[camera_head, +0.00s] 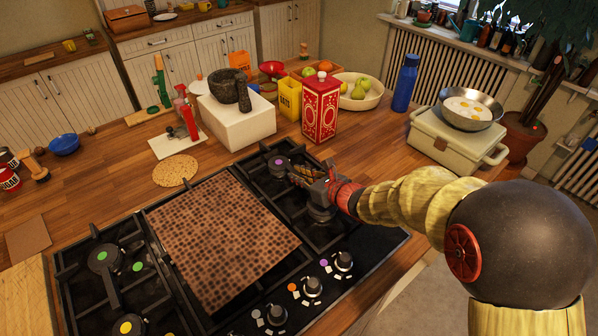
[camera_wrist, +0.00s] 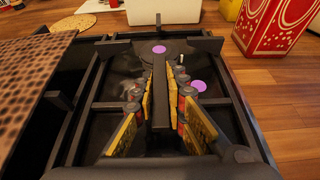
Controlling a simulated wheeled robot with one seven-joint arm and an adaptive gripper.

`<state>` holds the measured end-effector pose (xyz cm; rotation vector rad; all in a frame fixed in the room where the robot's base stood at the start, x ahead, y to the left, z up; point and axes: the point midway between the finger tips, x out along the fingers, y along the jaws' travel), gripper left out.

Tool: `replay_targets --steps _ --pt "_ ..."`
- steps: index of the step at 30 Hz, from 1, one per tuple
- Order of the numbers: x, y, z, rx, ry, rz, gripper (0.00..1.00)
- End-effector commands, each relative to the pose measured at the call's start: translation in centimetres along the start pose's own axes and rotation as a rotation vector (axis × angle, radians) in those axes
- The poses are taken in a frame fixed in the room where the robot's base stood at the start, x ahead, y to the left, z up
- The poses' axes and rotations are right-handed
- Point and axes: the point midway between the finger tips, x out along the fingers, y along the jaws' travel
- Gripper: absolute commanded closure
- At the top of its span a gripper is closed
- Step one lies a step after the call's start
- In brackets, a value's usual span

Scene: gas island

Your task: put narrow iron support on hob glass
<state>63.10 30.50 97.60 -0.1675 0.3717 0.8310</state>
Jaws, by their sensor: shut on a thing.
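The narrow iron support (camera_head: 256,157) is a dark rectangular grate at the right side of the hob. In the wrist view its central bar (camera_wrist: 160,75) runs between my yellow finger pads. My gripper (camera_head: 306,176) is shut on this bar; it also shows in the wrist view (camera_wrist: 163,105). The black hob glass (camera_head: 368,246) shows along the front right, by the knobs. The gripper and arm hide part of the support.
A brown hammered-looking plate (camera_head: 222,238) covers the middle of the hob. Another grate (camera_head: 105,262) is at the left. A red tin (camera_head: 320,108), a white block (camera_head: 236,122) and a round cork mat (camera_head: 175,170) stand behind. A pan (camera_head: 470,109) sits on a cream box at the right.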

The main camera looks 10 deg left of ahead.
Motion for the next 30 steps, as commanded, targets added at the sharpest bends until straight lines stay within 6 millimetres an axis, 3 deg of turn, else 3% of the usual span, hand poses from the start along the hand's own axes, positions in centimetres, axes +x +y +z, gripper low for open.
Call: replay_targets --steps 12,13,21,30 --pt "0.13 -0.08 0.14 -0.003 -0.009 -0.001 1.00" --pt "0.14 -0.02 -0.27 -0.001 -0.002 0.000 0.86" --pt "0.11 -0.01 -0.21 -0.001 -0.002 0.000 0.70" --pt "0.11 -0.01 -0.21 0.000 -0.002 0.000 0.69"
